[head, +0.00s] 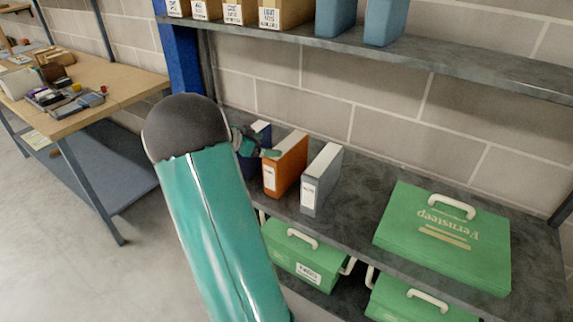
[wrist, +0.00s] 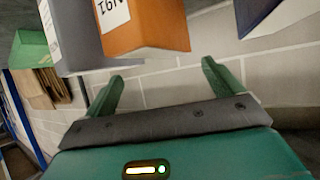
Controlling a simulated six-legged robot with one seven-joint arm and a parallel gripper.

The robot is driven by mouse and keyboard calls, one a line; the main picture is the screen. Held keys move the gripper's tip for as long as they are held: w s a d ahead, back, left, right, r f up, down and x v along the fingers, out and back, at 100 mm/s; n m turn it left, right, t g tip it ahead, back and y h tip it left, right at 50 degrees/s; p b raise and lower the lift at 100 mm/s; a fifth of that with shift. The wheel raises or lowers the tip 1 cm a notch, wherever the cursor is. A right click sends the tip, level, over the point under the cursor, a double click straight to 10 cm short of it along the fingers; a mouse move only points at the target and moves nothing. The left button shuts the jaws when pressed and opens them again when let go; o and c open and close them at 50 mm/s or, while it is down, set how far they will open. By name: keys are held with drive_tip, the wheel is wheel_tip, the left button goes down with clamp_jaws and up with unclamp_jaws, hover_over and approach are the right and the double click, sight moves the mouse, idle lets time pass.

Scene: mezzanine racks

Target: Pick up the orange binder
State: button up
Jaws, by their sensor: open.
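The orange binder (head: 289,167) stands upright on the middle shelf, between a grey binder (head: 321,181) on its right and a dark blue binder (head: 261,130) on its left. In the wrist view the orange binder (wrist: 150,25) is at the top, with a white label on its spine. My gripper (head: 260,150) is by the upper left of the orange binder, in front of the blue one. In the wrist view my gripper (wrist: 162,80) is open, with the orange binder beyond its fingertips and brick wall between them. My arm hides most of the blue binder.
A green case (head: 445,235) lies on the same shelf at the right. More green cases (head: 300,258) sit on the shelf below. Cardboard boxes (head: 285,12) and blue containers (head: 336,17) stand on the upper shelf. A wooden workbench (head: 120,90) is at the left, with open floor before it.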

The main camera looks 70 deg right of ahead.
sight(284, 146)
drive_tip(key=x, duration=0.7)
drive_tip(key=shift+s+d+f, duration=0.1)
drive_tip(key=shift+d, duration=0.3)
drive_tip(key=c, duration=2)
